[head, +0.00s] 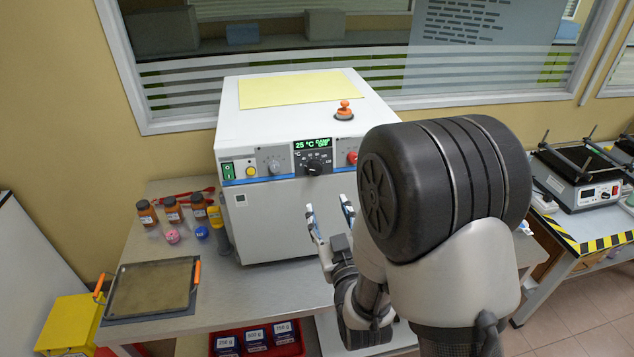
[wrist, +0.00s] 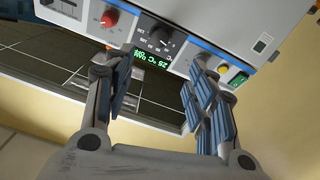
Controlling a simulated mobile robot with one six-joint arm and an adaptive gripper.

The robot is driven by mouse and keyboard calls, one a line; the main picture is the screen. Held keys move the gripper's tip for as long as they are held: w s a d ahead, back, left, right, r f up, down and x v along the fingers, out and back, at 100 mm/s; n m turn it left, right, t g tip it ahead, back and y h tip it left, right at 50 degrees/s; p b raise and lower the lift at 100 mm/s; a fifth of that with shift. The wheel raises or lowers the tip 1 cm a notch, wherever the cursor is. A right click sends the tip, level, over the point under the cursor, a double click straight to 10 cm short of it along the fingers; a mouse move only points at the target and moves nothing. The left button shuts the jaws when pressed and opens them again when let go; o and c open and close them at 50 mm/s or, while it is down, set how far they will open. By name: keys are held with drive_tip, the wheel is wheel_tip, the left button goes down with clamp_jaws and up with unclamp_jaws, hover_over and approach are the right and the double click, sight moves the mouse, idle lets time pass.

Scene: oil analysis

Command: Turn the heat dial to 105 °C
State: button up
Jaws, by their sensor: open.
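The black heat dial (head: 314,166) is on the front panel of a white box-shaped oven (head: 284,225), just below a green display (head: 313,143) that reads 25 °C. The dial (wrist: 160,40) and the display (wrist: 152,61) also show in the wrist view, upside down. The dial's exact pointer setting is too small to read. My gripper (head: 329,211) is open and empty in front of the oven, below the panel. In the wrist view my gripper (wrist: 160,78) has its blue-padded fingers spread wide, with the dial beyond them and not touched.
A red knob (head: 352,157), a grey knob (head: 274,166), a yellow button (head: 251,171) and a green switch (head: 228,171) flank the dial. An orange-topped knob (head: 344,110) stands on the oven's top. Brown bottles (head: 173,210) and a tray (head: 150,288) are on the bench left.

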sight(316, 170)
drive_tip(key=x, duration=1.5)
drive_tip(key=shift+a+p, duration=0.1)
drive_tip(key=shift+p, duration=0.2)
drive_tip(key=shift+c, duration=0.5)
drive_tip(key=c, duration=1)
